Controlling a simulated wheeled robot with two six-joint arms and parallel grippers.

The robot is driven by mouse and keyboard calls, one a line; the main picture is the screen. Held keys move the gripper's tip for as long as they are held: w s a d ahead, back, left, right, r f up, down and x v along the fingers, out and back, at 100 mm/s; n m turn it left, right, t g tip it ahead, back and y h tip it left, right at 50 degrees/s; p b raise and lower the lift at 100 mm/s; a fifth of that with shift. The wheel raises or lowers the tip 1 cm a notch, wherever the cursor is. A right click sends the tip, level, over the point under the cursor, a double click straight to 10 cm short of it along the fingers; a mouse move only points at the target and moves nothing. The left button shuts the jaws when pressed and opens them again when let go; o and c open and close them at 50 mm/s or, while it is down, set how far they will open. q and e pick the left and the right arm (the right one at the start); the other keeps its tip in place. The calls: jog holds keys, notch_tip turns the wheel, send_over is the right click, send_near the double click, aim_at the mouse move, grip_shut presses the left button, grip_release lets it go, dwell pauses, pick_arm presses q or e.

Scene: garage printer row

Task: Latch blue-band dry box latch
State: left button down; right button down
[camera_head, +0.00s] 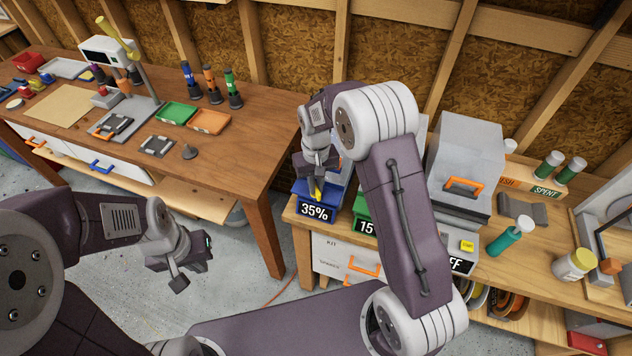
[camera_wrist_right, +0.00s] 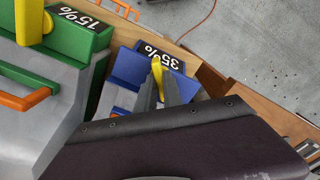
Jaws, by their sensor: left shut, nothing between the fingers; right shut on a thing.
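The blue-band dry box (camera_head: 303,191) with a "35%" label stands at the left end of the lower bench; in the right wrist view its blue band (camera_wrist_right: 130,68) is partly covered by my gripper. My right gripper (camera_head: 317,180) points down at the box front. It is shut on the box's yellow latch (camera_head: 318,194), which also shows between the fingers in the right wrist view (camera_wrist_right: 157,68). Whether the latch is fully seated cannot be told. My left gripper (camera_head: 180,272) is shut and empty, over the floor in front of the long bench.
The green-band "15%" box (camera_wrist_right: 75,38) stands close beside the blue one, with its own yellow latch (camera_wrist_right: 30,20) and orange handle (camera_wrist_right: 24,100). A grey box (camera_head: 465,150) stands further right. My right arm hides part of the bench. The floor between benches is clear.

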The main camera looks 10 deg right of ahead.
jog(key=m+p, duration=0.1)
jog(key=m, duration=0.2)
jog(key=shift+w+r+m, duration=0.1)
jog(key=shift+m, duration=0.2)
jog(key=shift+m+p, duration=0.35)
jog(key=shift+m, duration=1.65)
jog(key=c, duration=1.5)
grip_release()
notch_tip(320, 180, up, 9)
jog(key=shift+b, duration=0.6)
jog(key=shift+d, duration=0.1)
